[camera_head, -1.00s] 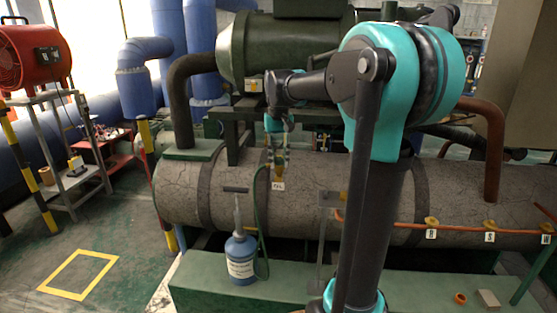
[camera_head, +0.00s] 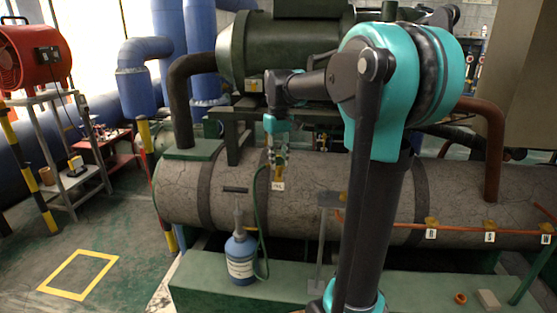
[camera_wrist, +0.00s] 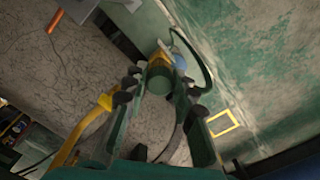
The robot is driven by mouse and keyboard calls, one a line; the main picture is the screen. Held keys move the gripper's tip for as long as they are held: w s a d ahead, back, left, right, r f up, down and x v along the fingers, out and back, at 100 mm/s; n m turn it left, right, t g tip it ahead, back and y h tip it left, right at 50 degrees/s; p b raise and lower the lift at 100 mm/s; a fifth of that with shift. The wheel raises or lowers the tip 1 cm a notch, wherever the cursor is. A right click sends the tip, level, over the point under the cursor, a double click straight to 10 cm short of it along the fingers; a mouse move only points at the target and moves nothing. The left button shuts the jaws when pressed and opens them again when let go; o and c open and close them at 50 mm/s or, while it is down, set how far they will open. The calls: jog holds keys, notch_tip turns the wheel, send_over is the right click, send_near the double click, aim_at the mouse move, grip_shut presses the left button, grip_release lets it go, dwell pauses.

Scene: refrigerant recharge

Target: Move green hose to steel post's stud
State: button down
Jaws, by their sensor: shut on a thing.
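My gripper (camera_head: 277,153) is in front of the stone-grey tank, just above a yellow fitting (camera_head: 277,174) with a white label. In the wrist view, my gripper (camera_wrist: 158,88) is shut on the end of the green hose (camera_wrist: 158,69). The green hose (camera_head: 257,215) hangs from the gripper and loops down beside the blue cylinder. The steel post (camera_head: 321,245) stands to the right of the gripper, with a flat plate on top. A small yellow stud (camera_head: 343,197) shows at the plate's right side, partly hidden by my arm. The hose end is apart from the post.
The blue cylinder (camera_head: 241,262) stands on the green plinth (camera_head: 205,282). The tank (camera_head: 180,192) runs behind it. An orange pipe (camera_head: 385,227) with several labelled yellow valves crosses the right side. A yellow curved part (camera_wrist: 85,133) lies left of the fingers in the wrist view.

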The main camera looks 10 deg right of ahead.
jog(key=n, duration=0.3)
dwell(0.4)
jog(key=shift+n, duration=0.5)
jog(key=shift+r, duration=0.1)
